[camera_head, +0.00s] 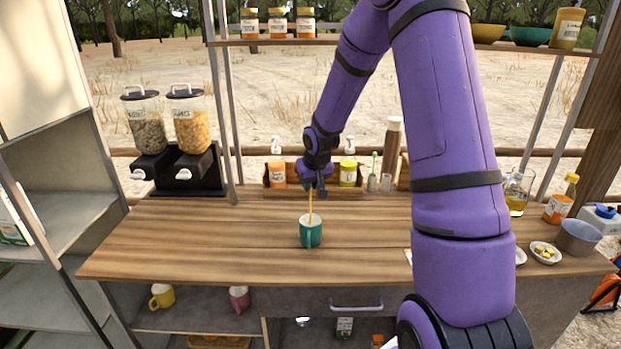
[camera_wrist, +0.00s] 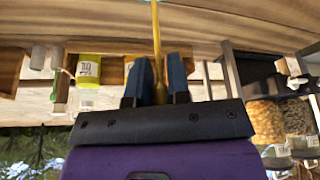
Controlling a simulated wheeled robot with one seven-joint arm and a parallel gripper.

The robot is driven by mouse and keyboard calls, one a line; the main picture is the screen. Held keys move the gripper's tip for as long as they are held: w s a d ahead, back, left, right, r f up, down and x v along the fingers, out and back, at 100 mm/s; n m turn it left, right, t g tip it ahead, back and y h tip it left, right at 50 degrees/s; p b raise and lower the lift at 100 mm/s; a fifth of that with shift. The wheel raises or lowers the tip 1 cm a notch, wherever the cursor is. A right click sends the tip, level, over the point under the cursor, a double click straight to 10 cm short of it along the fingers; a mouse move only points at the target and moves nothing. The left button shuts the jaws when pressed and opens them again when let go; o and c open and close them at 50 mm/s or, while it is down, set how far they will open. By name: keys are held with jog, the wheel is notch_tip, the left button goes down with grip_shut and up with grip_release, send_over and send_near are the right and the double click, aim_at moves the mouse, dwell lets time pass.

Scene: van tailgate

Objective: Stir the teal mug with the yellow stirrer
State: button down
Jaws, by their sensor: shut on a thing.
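The teal mug (camera_head: 310,236) stands upright on the wooden counter, left of my arm in the head view. The yellow stirrer (camera_head: 310,203) hangs down from my gripper (camera_head: 313,190), and its lower end reaches the mug's mouth. Whether its tip touches the bottom is hidden by the mug wall. My gripper is shut on the stirrer above the mug. In the wrist view the stirrer (camera_wrist: 156,45) runs between the two blue fingers (camera_wrist: 158,80).
Behind the gripper stands a wooden box (camera_head: 318,192) with an orange and a yellow-labelled jar. Two cereal dispensers (camera_head: 170,130) stand at the back left. A small dish (camera_head: 545,252) and a grey cup (camera_head: 577,238) are at the right. The counter left of the mug is clear.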

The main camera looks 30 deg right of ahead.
jog(key=shift+f, duration=3.2)
jog(key=shift+w+a, duration=0.1)
jog(key=shift+a, duration=0.05)
